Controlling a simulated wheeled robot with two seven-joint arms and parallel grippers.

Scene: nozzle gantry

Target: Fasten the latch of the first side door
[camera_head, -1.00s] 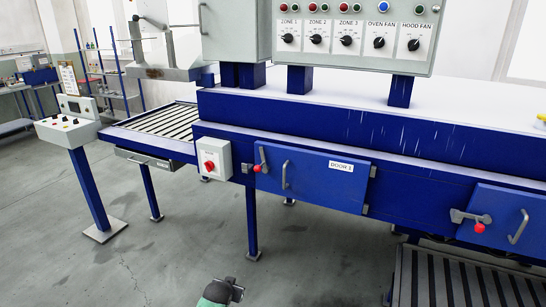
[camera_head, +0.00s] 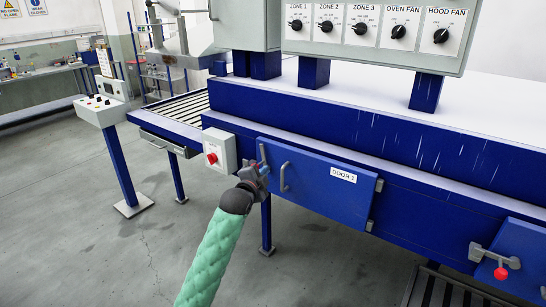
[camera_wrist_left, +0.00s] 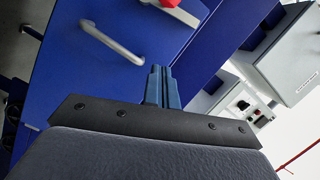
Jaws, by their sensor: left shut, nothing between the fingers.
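The first side door (camera_head: 318,205), a blue panel labelled DOOR 1, sits on the oven's side and looks roughly flush. Its grey handle (camera_head: 284,177) is near its left edge. The latch (camera_head: 262,153) is at that left edge, partly hidden by my left gripper (camera_head: 264,169). In the left wrist view the latch's red knob (camera_wrist_left: 169,3) and grey lever (camera_wrist_left: 183,13) show at the top edge, and the door handle (camera_wrist_left: 113,42) is left of them. My left gripper's fingers (camera_wrist_left: 161,84) are shut and empty, with a gap below the knob. My right gripper is out of view.
A white box with a red switch (camera_head: 212,158) is mounted just left of the latch. A second door (camera_head: 525,250) with its own latch and red knob (camera_head: 500,273) is at the right. A roller conveyor (camera_head: 187,109) is at the left. The floor in front is open.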

